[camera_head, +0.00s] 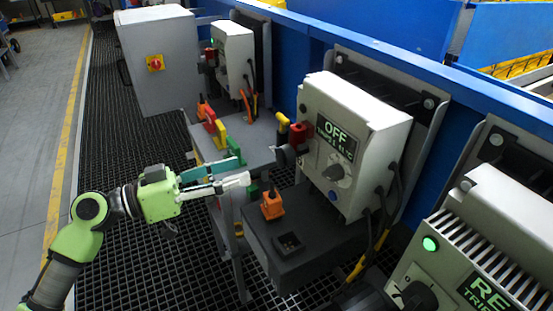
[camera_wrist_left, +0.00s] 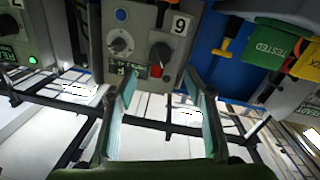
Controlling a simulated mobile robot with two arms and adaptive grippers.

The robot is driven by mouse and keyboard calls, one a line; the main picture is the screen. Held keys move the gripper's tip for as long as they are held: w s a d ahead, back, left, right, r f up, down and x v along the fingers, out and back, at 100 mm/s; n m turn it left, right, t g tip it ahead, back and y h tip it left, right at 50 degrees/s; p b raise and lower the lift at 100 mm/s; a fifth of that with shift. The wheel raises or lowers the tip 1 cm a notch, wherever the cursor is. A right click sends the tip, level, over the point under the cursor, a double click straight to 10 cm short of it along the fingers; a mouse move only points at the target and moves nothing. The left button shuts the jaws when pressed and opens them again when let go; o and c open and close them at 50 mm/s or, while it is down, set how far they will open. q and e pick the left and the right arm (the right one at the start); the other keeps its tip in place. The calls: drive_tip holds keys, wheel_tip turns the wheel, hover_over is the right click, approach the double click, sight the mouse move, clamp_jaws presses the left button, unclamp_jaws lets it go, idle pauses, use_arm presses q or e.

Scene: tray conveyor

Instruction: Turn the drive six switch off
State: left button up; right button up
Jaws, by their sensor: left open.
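The drive box (camera_head: 350,140) in the middle of the head view is off-white, with a dark display (camera_head: 336,139) reading OFF. Its face also has a grey knob (camera_head: 333,172) and a blue button (camera_head: 333,196). The wrist view seems upside down; the label (camera_wrist_left: 180,25) there looks like a 9, so probably an inverted 6. Beside it is a black rotary switch (camera_wrist_left: 160,55) with a red part under it. My left gripper (camera_head: 245,180) is open and empty left of the box; its fingers (camera_wrist_left: 165,95) point toward the switch, apparently apart from it. My right gripper is not visible.
A black shelf (camera_head: 285,255) with an orange plug-like piece (camera_head: 272,204) lies under the box. A red lock-like piece (camera_head: 300,132) is at its left edge. Another drive box (camera_head: 480,240) with a green lamp stands at the right. Tags (camera_wrist_left: 275,40) hang beside the box.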

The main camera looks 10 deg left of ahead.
sight(277, 161)
use_arm(q)
drive_tip(key=p+x, duration=0.1)
drive_tip(key=x, duration=0.9)
drive_tip(key=shift+w+d, duration=0.1)
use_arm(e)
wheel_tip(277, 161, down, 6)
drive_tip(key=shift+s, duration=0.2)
use_arm(q)
drive_tip(key=c, duration=1.1)
